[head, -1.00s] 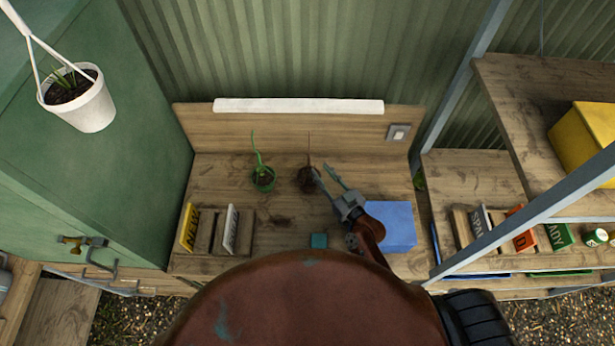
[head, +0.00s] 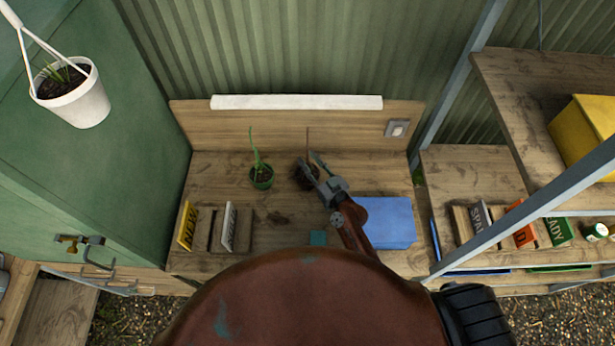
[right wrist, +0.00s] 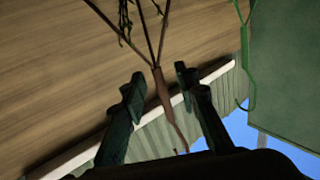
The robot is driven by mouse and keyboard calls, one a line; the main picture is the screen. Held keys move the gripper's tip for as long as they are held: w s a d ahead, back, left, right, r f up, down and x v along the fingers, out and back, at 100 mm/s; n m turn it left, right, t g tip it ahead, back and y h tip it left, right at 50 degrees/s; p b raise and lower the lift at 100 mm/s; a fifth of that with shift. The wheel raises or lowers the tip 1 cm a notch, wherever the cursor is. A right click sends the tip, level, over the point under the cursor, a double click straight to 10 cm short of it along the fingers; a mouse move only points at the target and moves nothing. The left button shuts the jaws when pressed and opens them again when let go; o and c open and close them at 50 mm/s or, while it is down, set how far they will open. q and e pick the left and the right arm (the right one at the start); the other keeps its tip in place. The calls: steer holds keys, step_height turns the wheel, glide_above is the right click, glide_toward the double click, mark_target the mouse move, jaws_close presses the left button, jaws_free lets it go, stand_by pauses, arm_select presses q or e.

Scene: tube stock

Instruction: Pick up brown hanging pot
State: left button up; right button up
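The brown hanging pot (head: 303,182) stands on the wooden bench in the head view, with its thin hanger rising above it. My right gripper (head: 313,167) is at the pot and partly hides it. In the right wrist view the brown hanger (right wrist: 162,95) passes between the two fingers of the right gripper (right wrist: 159,82), where its strands meet in one stem with a hook. A gap shows on both sides of the stem, so the gripper is open around it. My left gripper is not in view.
A green hanging pot (head: 262,179) stands just left of the brown one; a green hanger (right wrist: 243,45) shows in the wrist view. A blue box (head: 388,222) lies right of my forearm. Signs (head: 228,227) stand front left. A white pot (head: 75,103) hangs by the green cabinet (head: 130,130).

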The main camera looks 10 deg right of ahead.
steer(key=shift+w+a+f, duration=0.1)
steer(key=shift+w+a, duration=0.1)
steer(key=shift+w, duration=0.35)
steer(key=shift+c, duration=0.6)
jaws_close()
